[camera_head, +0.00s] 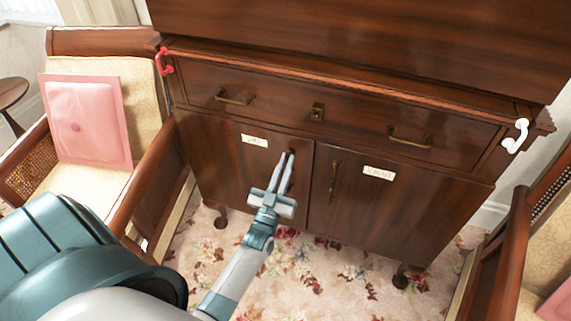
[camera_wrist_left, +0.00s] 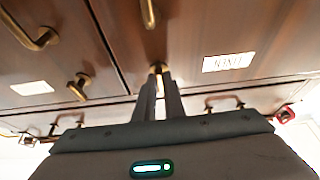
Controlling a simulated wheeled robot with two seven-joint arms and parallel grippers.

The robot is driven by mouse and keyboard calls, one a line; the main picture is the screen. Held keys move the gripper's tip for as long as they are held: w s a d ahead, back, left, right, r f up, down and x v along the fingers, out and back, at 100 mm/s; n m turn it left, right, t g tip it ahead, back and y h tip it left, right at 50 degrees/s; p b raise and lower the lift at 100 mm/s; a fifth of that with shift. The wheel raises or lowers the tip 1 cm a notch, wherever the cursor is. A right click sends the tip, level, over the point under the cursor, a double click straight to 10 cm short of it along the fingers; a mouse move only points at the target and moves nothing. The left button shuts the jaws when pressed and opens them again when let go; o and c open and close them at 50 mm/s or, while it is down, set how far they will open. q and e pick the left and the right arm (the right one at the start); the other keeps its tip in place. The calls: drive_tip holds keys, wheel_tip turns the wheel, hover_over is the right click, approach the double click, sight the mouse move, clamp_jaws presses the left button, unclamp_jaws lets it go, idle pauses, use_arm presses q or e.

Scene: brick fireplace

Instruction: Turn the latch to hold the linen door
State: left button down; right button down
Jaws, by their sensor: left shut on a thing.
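The linen door (camera_head: 222,165) is the left door of the dark wooden cabinet and stands closed, with a white label (camera_head: 254,141) near its top. The label also shows upside down in the left wrist view (camera_wrist_left: 229,62). My left gripper (camera_head: 288,156) reaches up to the door's upper right corner. In the wrist view its fingers are shut on a small brass latch (camera_wrist_left: 157,68), mostly hidden between the tips. The linen door's brass handle (camera_wrist_left: 150,12) shows in the wrist view; my gripper largely covers it in the head view. My right gripper is not in view.
The albums door (camera_head: 400,208) is closed, with a brass latch (camera_wrist_left: 80,88) and handle (camera_head: 331,187). Above is a closed drawer (camera_head: 360,118). A red hook (camera_head: 163,61) and a white hook (camera_head: 517,136) are at the cabinet's sides. Armchairs (camera_head: 150,185) flank it on floral carpet.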

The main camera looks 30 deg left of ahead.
use_arm(q)
drive_tip(key=c, duration=1.8)
unclamp_jaws()
drive_tip(key=shift+c, duration=0.2)
